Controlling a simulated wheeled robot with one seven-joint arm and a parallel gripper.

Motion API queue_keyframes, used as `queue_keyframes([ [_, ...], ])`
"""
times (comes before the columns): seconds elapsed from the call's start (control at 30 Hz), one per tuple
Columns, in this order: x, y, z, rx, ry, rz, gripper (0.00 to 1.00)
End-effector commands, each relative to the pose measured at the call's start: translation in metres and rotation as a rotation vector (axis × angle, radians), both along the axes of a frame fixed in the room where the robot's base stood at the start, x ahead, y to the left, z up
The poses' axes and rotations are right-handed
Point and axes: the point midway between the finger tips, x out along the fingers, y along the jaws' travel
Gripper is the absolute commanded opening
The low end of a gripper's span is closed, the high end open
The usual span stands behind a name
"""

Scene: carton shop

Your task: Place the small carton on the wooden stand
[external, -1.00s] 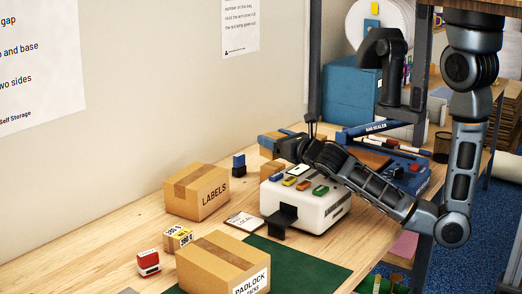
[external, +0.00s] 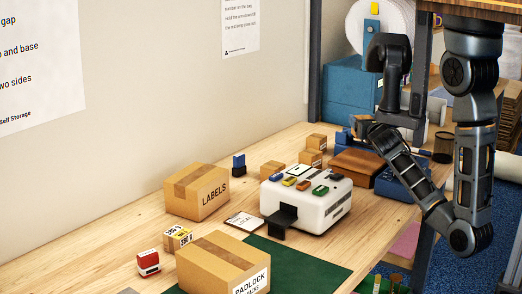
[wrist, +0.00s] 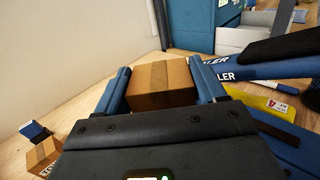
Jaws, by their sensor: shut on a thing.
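My gripper (external: 355,128) is shut on a small brown carton (wrist: 162,84), with a blue finger on each side of it in the wrist view. In the external view the held carton (external: 360,119) is small and partly covered by my gripper. It appears raised above the far part of the bench. The wooden stand (external: 355,164) is a low brown block behind the white machine, below my gripper in the picture. I cannot make out the stand in the wrist view.
Other small cartons (external: 316,142) stand left of the stand, near the white machine (external: 306,203). A blue bag sealer (wrist: 270,66) lies right of the held carton in the wrist view. A blue box (external: 347,92) stands behind. Bare bench top lies along the wall.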

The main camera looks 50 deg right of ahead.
Motion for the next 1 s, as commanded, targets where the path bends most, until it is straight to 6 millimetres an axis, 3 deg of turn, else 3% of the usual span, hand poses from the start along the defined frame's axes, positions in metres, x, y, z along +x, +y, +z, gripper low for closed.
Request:
queue_keyframes([
  [0.1,0.0,-0.001,-0.025,0.001,0.003,-0.002,0.39],
  [0.53,0.0,0.0,-0.074,0.001,0.002,-0.002,0.39],
  [1.0,0.001,0.001,-0.083,-0.001,0.001,0.003,0.39],
])
